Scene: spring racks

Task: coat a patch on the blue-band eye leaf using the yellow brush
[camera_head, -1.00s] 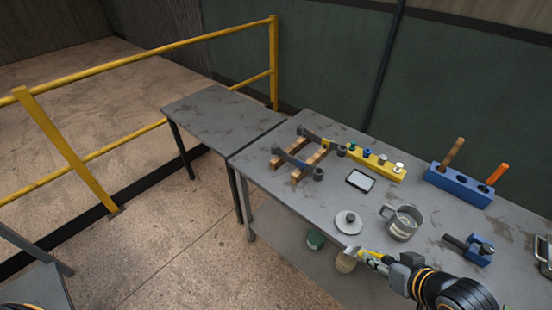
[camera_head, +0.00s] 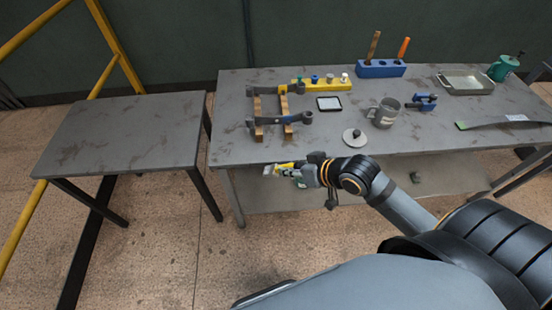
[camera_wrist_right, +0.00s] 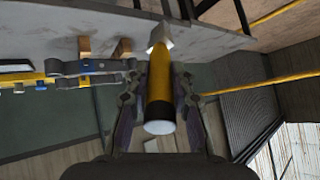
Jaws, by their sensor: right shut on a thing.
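My right gripper (camera_head: 308,175) is shut on the yellow brush (camera_head: 284,168) in front of the table's front edge. The brush points left in the head view. In the right wrist view the yellow brush (camera_wrist_right: 160,82) sits between the fingers, its pale tip away from the palm. Two dark grey eye leaves, a front leaf (camera_head: 282,120) and a back leaf (camera_head: 272,90), lie across wooden blocks (camera_head: 286,131). The right wrist view shows a bluish mark on a leaf (camera_wrist_right: 100,67); which leaf has the blue band is unclear in the head view. My left gripper is out of view.
Behind the leaves is a yellow rack (camera_head: 313,85) with small capped items. A tablet-like plate (camera_head: 329,103), a mug (camera_head: 384,112), a round lid (camera_head: 354,137), a blue clamp (camera_head: 423,102), a blue holder (camera_head: 381,69) and a tray (camera_head: 466,83) share the table. A bare side table (camera_head: 125,135) stands left.

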